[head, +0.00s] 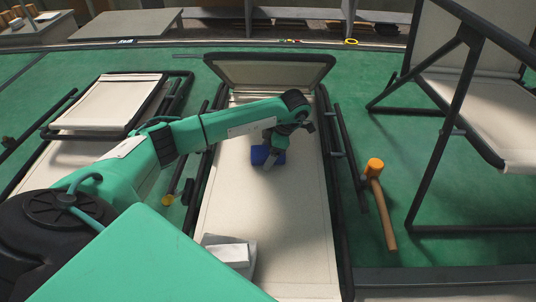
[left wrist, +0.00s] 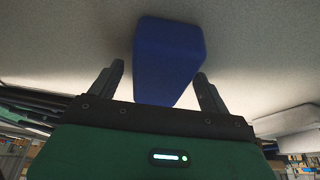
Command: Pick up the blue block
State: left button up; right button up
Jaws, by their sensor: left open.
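The blue block (head: 261,155) lies on the cream fabric of the middle lounger (head: 270,215), below the end of my left arm. It also shows in the left wrist view (left wrist: 168,55), tall and tapering toward the jaws. My left gripper (head: 268,160) is right over the block and partly hides it. In the left wrist view the two dark fingers (left wrist: 158,85) are apart, one on each side of the block's near end. I cannot tell whether they touch it. My right gripper is not in view.
A white block (head: 228,254) sits at the lounger's near end. A mallet with an orange head (head: 374,167) lies on the green floor to the right. A second lounger (head: 108,103) is at left, and a dark-framed chair (head: 470,100) stands at right. The lounger's backrest (head: 270,72) is raised.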

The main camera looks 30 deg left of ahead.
pick_arm(q)
jog(key=shift+f, duration=0.2)
dwell(0.3)
jog(key=c, duration=1.1)
jog(key=shift+o, duration=0.2)
jog(key=shift+r, duration=0.15)
